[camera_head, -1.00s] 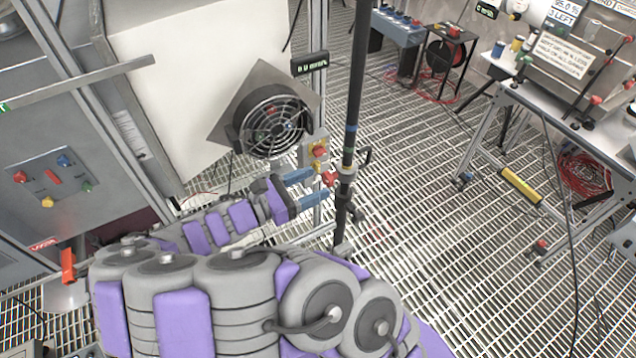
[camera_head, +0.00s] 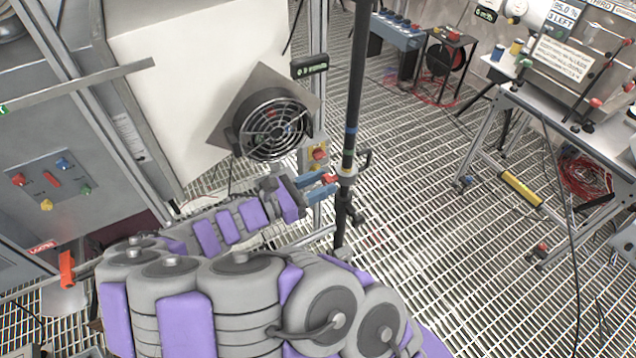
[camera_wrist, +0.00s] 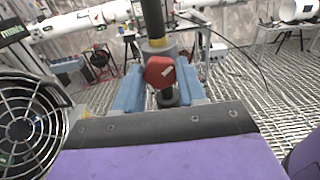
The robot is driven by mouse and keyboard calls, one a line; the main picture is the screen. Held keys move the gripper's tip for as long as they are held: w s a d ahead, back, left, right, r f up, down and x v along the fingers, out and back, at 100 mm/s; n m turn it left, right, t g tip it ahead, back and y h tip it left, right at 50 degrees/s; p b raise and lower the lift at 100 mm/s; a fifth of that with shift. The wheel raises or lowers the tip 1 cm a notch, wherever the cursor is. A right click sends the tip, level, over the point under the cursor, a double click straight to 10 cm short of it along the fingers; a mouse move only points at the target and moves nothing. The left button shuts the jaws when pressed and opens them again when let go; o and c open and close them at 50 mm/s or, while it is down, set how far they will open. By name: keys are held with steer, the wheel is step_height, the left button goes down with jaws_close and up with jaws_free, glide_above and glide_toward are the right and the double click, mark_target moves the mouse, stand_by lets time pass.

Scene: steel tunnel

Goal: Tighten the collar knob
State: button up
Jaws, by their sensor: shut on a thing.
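A dark upright pole (camera_head: 355,85) carries a grey collar (camera_head: 347,172) with a red knob (camera_head: 329,178) on its left side. In the wrist view the red knob (camera_wrist: 160,72) faces me, with a pale mark on its front. My gripper (camera_head: 327,181) has blue fingers, one on each side of the knob. The wrist view also shows my gripper (camera_wrist: 159,78) shut on the knob, in front of the pole. The back of the knob is hidden.
A round fan (camera_head: 272,128) sits close to the left of my gripper, with a red-and-yellow button box (camera_head: 318,153) just behind. A small black lever (camera_head: 365,158) juts from the pole's right side. Open grating floor (camera_head: 420,210) lies right of the pole; a workbench (camera_head: 560,110) stands beyond.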

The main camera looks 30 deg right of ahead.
steer(key=shift+c, duration=1.2)
steer(key=m, duration=0.3)
steer(key=shift+m, duration=0.3)
steer(key=shift+m+b, duration=0.85)
steer(key=shift+m, duration=0.95)
steer(key=o, duration=1.1)
steer(key=shift+c, duration=0.2)
